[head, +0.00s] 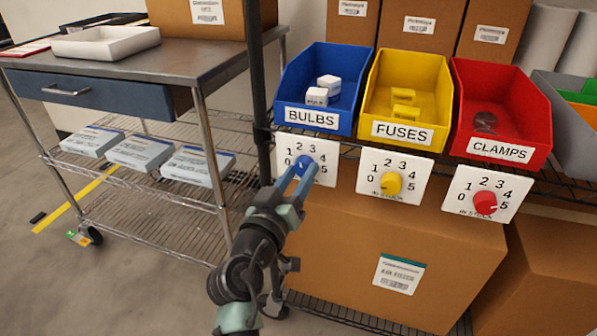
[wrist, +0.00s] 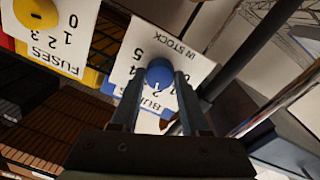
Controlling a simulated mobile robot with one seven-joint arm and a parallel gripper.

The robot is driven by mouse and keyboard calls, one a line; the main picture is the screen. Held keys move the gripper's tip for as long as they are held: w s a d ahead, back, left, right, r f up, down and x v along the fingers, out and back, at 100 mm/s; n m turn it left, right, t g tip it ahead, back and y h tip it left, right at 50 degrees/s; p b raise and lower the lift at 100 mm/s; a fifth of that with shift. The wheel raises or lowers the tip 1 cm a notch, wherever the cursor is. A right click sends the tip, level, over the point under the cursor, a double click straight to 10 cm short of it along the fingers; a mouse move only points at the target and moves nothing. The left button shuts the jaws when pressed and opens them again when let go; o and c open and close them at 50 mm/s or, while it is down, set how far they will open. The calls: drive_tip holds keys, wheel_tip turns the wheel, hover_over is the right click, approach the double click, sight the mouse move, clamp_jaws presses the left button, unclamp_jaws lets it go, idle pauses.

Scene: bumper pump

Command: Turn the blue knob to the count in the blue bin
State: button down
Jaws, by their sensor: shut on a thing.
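The blue knob (head: 303,165) sits on a white dial plate (head: 325,176) marked 0 to 5, below the blue bin (head: 345,118) labelled BULBS. In the wrist view, the blue knob (wrist: 159,74) lies between my two fingers, and the plate appears upside down. Its white mark seems to point at about 2. My gripper (head: 298,180) is shut on the blue knob; it also shows in the wrist view (wrist: 157,80). The blue bin holds small white boxes (head: 328,84); I see two, and others may be hidden.
A yellow FUSES bin (head: 430,109) with a yellow knob (head: 390,183) and a red CLAMPS bin (head: 528,125) with a red knob (head: 485,203) stand to the right. A large cardboard box (head: 340,250) sits below. A metal cart (head: 165,62) is at left.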

drive_tip(key=shift+n, duration=0.8)
drive_tip(key=shift+c, duration=2)
unclamp_jaws()
drive_tip(key=p+v, duration=0.2)
drive_tip(key=v, duration=1.1)
drive_tip(key=shift+d, duration=0.15)
